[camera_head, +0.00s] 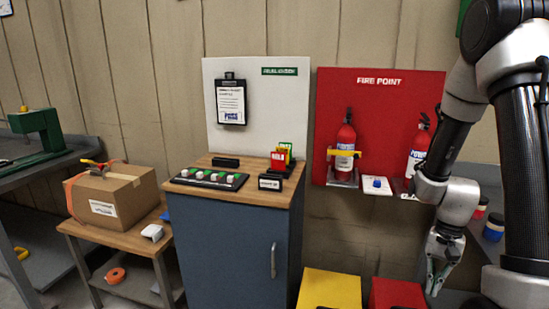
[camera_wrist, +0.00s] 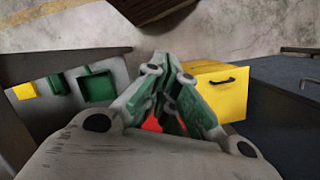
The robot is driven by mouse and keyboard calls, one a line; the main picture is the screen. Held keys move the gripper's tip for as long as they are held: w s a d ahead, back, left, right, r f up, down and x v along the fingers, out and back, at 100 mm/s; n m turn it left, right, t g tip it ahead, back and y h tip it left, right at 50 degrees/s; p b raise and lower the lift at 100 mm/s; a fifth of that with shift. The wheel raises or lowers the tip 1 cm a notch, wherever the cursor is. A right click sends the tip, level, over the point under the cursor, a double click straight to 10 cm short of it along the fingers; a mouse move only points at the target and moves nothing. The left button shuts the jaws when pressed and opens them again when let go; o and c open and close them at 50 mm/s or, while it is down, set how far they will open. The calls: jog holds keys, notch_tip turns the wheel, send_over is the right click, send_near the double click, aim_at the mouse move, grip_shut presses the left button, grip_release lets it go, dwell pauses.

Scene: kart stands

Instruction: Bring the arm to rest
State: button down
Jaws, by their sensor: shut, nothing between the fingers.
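My gripper (camera_head: 435,277) hangs at the lower right of the head view, pointing down, beside the fire point board. Its fingers are together with nothing between them. In the wrist view my gripper (camera_wrist: 168,75) shows its green-padded fingers closed in the middle of the picture, over the floor. My arm comes down from the upper right of the head view and hides part of the red board's right side.
A yellow box (camera_head: 330,289) and a red box (camera_head: 397,292) stand low, left of my gripper. Fire extinguishers (camera_head: 345,147) sit at the red board (camera_head: 375,90). A blue cabinet (camera_head: 230,240) and a cardboard box (camera_head: 112,190) are further left. Open floor (camera_wrist: 215,25) shows in the wrist view.

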jog(key=s+a+r+n+t, duration=0.1)
jog(key=s+r+n+t, duration=0.1)
jog(key=r, duration=0.7)
jog(key=s+a+r+n+t+h, duration=0.1)
jog(key=s+r, duration=0.4)
jog(key=r, duration=0.5)
jog(key=s+a+r+n+t, duration=0.2)
jog(key=r+n, duration=0.3)
jog(key=r, duration=0.4)
jog(key=shift+s+a+r+t, duration=0.15)
jog(key=shift+s+a+t, duration=0.15)
jog(key=shift+s+t, duration=0.45)
